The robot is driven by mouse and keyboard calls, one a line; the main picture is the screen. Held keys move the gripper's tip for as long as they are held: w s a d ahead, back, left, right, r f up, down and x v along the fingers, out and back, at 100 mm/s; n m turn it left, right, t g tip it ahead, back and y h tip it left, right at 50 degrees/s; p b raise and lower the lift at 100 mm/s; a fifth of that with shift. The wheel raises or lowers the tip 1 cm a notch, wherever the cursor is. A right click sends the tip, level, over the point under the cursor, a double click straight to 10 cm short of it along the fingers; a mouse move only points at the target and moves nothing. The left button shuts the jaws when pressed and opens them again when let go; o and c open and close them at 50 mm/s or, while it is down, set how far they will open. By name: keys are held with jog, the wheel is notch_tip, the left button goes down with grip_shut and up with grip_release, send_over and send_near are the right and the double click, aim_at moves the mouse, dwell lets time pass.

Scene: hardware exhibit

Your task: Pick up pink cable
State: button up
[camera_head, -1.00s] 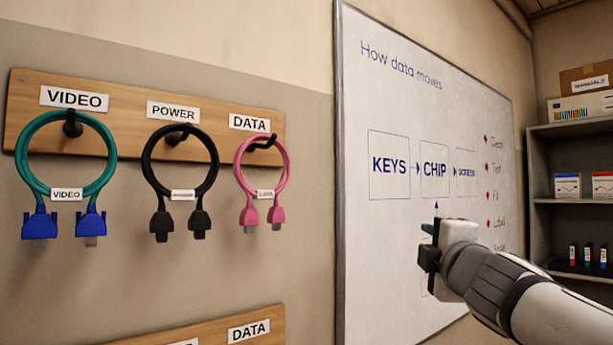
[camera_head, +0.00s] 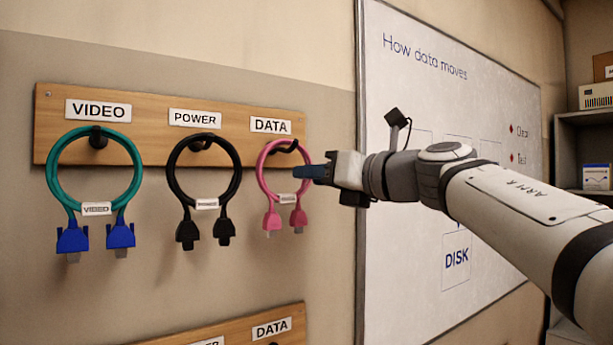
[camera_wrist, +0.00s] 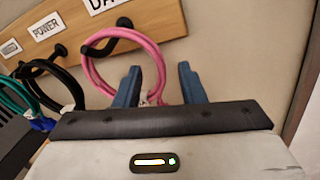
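The pink cable (camera_head: 262,180) hangs as a loop on a black hook under the DATA label, with its two pink plugs hanging down. My gripper (camera_head: 304,172) is just right of the loop in the head view, its blue fingers pointing left at the loop's right side. In the wrist view the pink cable (camera_wrist: 91,72) shows ahead and to the left. The blue fingers of my gripper (camera_wrist: 160,84) are spread apart there. The lower part of the cable is hidden behind that finger.
A black cable (camera_head: 172,178) hangs under POWER and a teal cable (camera_head: 49,166) with blue plugs under VIDEO, both left of the pink one on the wooden board (camera_head: 150,112). A whiteboard (camera_head: 400,270) is right, behind my arm. A second board (camera_head: 225,332) is below.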

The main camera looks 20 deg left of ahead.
jog(key=x, duration=0.2)
jog(key=shift+w+a, duration=0.2)
jog(key=shift+a, duration=0.05)
jog(key=shift+s+d, duration=0.1)
grip_shut()
